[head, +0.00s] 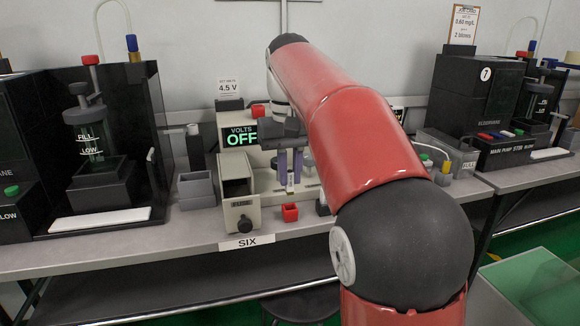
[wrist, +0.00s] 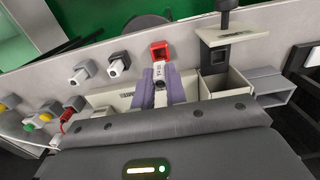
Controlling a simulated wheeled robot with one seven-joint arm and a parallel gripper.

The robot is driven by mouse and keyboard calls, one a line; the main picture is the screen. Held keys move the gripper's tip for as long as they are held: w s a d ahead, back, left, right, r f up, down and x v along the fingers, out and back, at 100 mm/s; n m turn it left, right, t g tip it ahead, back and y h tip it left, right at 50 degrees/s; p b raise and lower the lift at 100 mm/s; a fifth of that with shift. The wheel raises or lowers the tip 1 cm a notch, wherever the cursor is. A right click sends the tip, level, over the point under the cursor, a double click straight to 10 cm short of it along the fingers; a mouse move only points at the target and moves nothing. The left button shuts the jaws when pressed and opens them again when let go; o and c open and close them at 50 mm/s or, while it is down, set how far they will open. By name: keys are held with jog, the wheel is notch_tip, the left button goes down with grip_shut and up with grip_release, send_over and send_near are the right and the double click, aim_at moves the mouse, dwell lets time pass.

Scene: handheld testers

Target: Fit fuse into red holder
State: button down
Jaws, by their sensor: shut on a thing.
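My gripper (head: 290,181) has purple fingers shut on a small pale fuse (head: 291,188), held upright above the bench. The fuse also shows in the wrist view (wrist: 159,71) between the fingers (wrist: 160,88). The red holder (head: 290,212) is a small open-topped square block on the bench, just below the fingers. In the head view a small gap shows between the fuse's lower end and the holder. In the wrist view the red holder (wrist: 159,50) lies just beyond the fuse's end, and its opening shows dark.
A beige unit with an OFF display (head: 240,138) stands behind the gripper. Several grey sockets (wrist: 118,63) stand on the holder's other side.

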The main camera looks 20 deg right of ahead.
aim_at(290, 194)
jog(key=shift+f+b, duration=0.45)
jog(key=shift+f, duration=0.5)
jog(key=shift+p, duration=0.9)
dwell(0.8)
jog(key=shift+f+b, duration=0.9)
jog(key=shift+f, duration=0.6)
jog(key=c, duration=1.3)
grip_release()
jog(key=shift+c, duration=0.2)
notch_tip(290, 194, up, 8)
jog(key=shift+f+p, duration=0.1)
jog(key=shift+p, duration=1.05)
